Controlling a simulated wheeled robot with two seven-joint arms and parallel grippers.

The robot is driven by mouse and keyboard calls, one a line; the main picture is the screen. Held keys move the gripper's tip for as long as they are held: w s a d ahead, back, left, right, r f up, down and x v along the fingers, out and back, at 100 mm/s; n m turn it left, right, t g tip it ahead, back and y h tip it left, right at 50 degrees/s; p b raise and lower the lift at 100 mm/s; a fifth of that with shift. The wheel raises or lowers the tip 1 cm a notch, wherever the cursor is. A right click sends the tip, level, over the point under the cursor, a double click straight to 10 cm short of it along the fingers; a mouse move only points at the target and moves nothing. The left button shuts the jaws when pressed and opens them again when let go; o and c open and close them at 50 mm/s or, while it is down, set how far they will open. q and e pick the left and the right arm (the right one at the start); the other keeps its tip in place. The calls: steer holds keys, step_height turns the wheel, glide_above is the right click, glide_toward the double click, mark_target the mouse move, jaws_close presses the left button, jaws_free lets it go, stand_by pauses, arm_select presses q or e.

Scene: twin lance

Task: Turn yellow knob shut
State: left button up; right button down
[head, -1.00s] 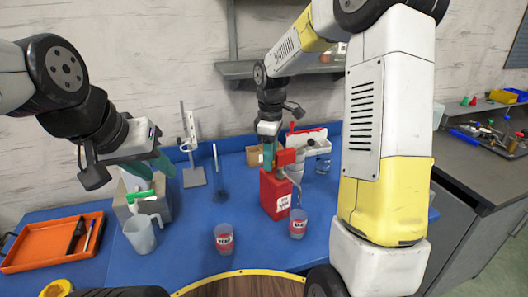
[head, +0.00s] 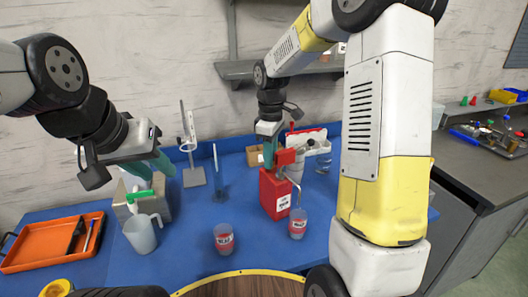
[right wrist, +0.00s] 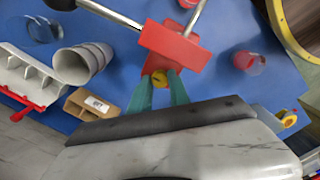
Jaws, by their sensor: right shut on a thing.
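The yellow knob (right wrist: 160,78) is on the near side of a red block with metal tubes (right wrist: 176,46) in the right wrist view. My right gripper (right wrist: 161,84) is shut on the knob, one teal fingertip on each side of it. In the head view the right gripper (head: 269,155) is at the red dispenser (head: 275,192), and the knob is hidden there. My left gripper (head: 152,165) is at the left, above a grey box, with its teal fingers apart and nothing seen between them.
Two labelled cups stand on the blue table: one (head: 223,239) in front, one (head: 298,223) by the dispenser's spout. A pitcher (head: 142,234), an orange tray (head: 42,255) and a stand (head: 192,175) are to the left. Stacked cups (right wrist: 82,63) and a small box (right wrist: 92,104) are near the right gripper.

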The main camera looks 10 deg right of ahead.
steer(key=m, duration=0.8)
steer(key=shift+m, duration=0.4)
steer(key=m, duration=0.4)
steer(key=shift+m, duration=1.9)
steer(key=c, duration=1.2)
jaws_free()
steer(key=shift+r, duration=0.1)
